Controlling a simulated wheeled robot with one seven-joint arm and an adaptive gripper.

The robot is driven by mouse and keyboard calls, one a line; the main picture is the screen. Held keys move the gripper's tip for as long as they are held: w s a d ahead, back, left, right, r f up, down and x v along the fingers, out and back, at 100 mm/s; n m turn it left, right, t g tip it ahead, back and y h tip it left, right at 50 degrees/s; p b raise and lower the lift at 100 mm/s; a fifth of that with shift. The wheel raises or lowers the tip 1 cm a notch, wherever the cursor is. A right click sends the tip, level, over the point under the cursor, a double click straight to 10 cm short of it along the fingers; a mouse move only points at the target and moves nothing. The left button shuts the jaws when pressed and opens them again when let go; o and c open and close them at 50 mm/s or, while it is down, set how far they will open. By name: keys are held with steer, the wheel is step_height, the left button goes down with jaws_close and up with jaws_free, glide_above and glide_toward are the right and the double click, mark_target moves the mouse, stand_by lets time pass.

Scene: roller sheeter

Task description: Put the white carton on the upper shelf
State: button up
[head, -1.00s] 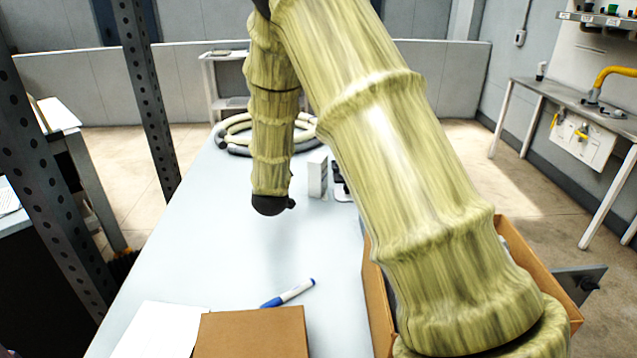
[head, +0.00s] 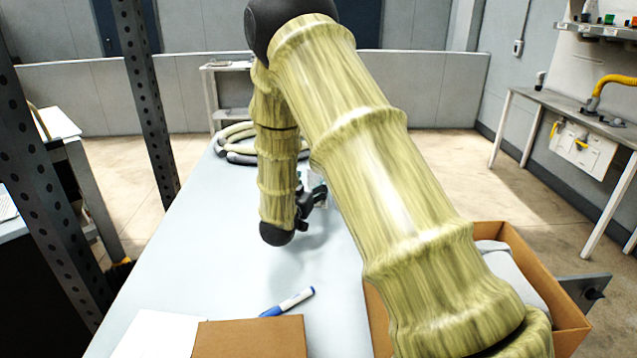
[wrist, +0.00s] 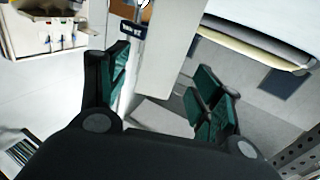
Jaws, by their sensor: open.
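The white carton (wrist: 168,45) shows in the wrist view as a pale upright block between my two fingers. In the head view it is almost wholly hidden behind my gripper and arm. My gripper (wrist: 160,88) is open, with one green-padded finger on each side of the carton; I cannot tell whether either touches it. In the head view my gripper (head: 314,196) is low over the far part of the table, at the carton's place. Dark perforated rack posts (head: 148,100) stand at the left; no upper shelf board is clearly visible.
The pale table (head: 215,240) is clear left of my arm. A blue-capped marker (head: 288,302), a brown box (head: 250,338) and white paper (head: 158,332) lie near the front. An open cardboard box (head: 555,295) stands at the right.

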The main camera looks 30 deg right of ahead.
steer(key=shift+p+x, duration=1.05)
steer(key=shift+x, duration=1.95)
steer(key=shift+s+r, duration=0.1)
steer(key=c, duration=1.2)
steer(key=shift+c, duration=0.5)
steer(key=shift+r, duration=0.1)
